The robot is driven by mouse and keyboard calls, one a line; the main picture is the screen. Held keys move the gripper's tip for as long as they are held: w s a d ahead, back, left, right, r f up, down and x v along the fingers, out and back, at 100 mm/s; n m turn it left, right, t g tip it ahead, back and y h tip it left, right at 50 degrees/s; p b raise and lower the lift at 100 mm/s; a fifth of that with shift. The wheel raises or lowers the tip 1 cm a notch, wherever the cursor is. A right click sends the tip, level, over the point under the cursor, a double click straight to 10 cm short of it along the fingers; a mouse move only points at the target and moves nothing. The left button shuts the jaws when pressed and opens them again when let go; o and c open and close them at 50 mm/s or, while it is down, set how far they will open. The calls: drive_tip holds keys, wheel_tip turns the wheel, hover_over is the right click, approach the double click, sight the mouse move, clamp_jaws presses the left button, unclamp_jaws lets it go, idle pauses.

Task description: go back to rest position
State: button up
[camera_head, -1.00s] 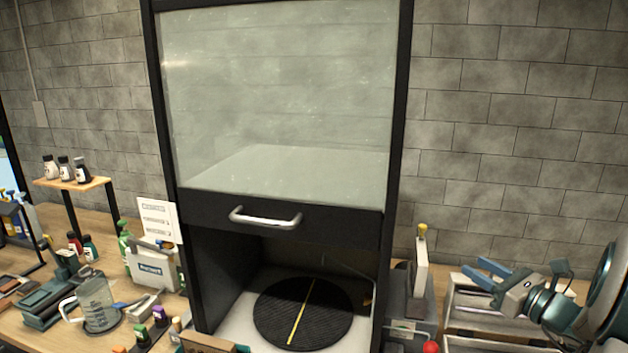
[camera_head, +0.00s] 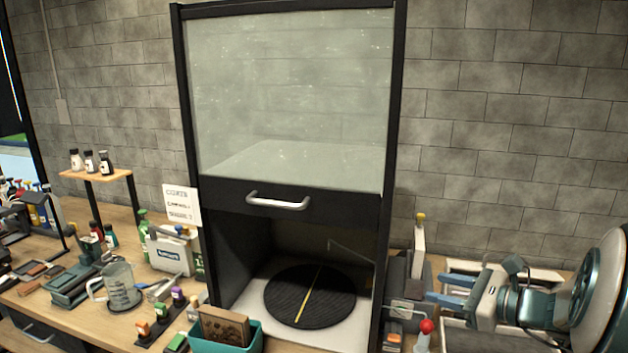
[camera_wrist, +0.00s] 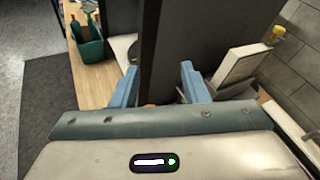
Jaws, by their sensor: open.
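My gripper (camera_head: 449,289) is at the right of the head view, with its blue fingers pointing left. It is open and nothing shows between the fingers. It is in front of the grey trays, to the right of the cabinet. In the wrist view my gripper (camera_wrist: 160,84) has its two blue fingers apart, with the dark cabinet side post (camera_wrist: 172,45) beyond them. The cabinet (camera_head: 290,195) has a glass front raised, with a metal handle (camera_head: 278,202). Inside it is a round black turntable (camera_head: 290,300) with a yellow stripe.
A teal bin (camera_head: 245,340) stands at the bench front, also in the wrist view (camera_wrist: 92,52). A clear jug (camera_head: 122,290), bottles and a caddy (camera_head: 170,255) crowd the left bench. Grey trays (camera_head: 545,272) lie right. A red-knobbed lever (camera_head: 426,327) stands near my gripper.

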drive_tip(key=s+a+f+n+g+h, duration=0.35)
drive_tip(key=s+a+n+g, duration=0.45)
drive_tip(key=s+a+n, duration=0.4)
drive_tip(key=s+f+n+h, duration=0.1)
drive_tip(key=s+n+h, duration=0.6)
drive_tip(key=n, duration=0.5)
drive_tip(key=shift+s+d+f+n, duration=0.25)
drive_tip(key=shift+s+d+n, duration=0.05)
drive_tip(key=shift+s+d, duration=0.15)
